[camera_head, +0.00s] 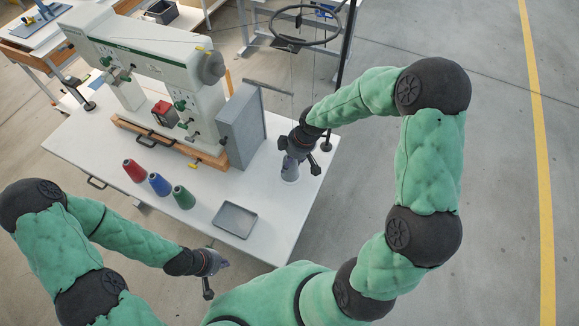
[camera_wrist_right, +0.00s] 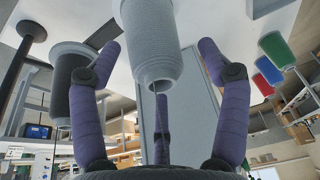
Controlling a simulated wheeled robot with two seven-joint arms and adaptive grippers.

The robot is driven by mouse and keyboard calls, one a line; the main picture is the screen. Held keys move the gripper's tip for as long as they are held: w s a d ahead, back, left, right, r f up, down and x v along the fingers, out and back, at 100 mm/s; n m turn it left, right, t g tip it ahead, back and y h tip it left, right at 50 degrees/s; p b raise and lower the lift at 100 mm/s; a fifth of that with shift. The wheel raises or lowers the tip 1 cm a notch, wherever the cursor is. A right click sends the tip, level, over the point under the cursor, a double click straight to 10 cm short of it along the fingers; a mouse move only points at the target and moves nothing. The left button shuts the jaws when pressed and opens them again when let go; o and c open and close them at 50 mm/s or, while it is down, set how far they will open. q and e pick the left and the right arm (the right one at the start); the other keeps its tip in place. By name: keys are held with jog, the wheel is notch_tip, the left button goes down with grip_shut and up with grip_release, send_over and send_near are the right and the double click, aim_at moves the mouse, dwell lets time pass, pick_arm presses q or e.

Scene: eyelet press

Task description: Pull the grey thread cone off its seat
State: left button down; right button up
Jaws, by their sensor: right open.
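The grey thread cone (camera_head: 290,171) stands near the right edge of the white table, below my right gripper (camera_head: 300,148). In the right wrist view the light grey cone (camera_wrist_right: 153,45) comes down from the top between the spread fingers of my right gripper (camera_wrist_right: 162,72). The fingers are open around it; a gap shows at the right finger, and contact elsewhere is unclear. The cone's seat is hidden from the head view by the gripper. My left gripper (camera_head: 210,272) is low at the table's front edge, empty, its fingers apart.
Red (camera_head: 134,170), blue (camera_head: 159,184) and green (camera_head: 183,197) cones stand on the table (camera_head: 265,205). A grey tray (camera_head: 234,220) lies nearer me. The eyelet press (camera_head: 150,50) and a grey box (camera_head: 241,125) stand behind.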

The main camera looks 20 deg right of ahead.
jog(key=shift+c, duration=0.3)
jog(key=c, duration=1.2)
jog(key=shift+r+p, duration=0.5)
jog(key=shift+r, duration=0.25)
jog(key=shift+c, duration=0.2)
notch_tip(320, 180, up, 11)
jog(key=p, duration=0.7)
jog(key=shift+p, duration=0.3)
dwell(1.1)
jog(key=shift+f, duration=0.1)
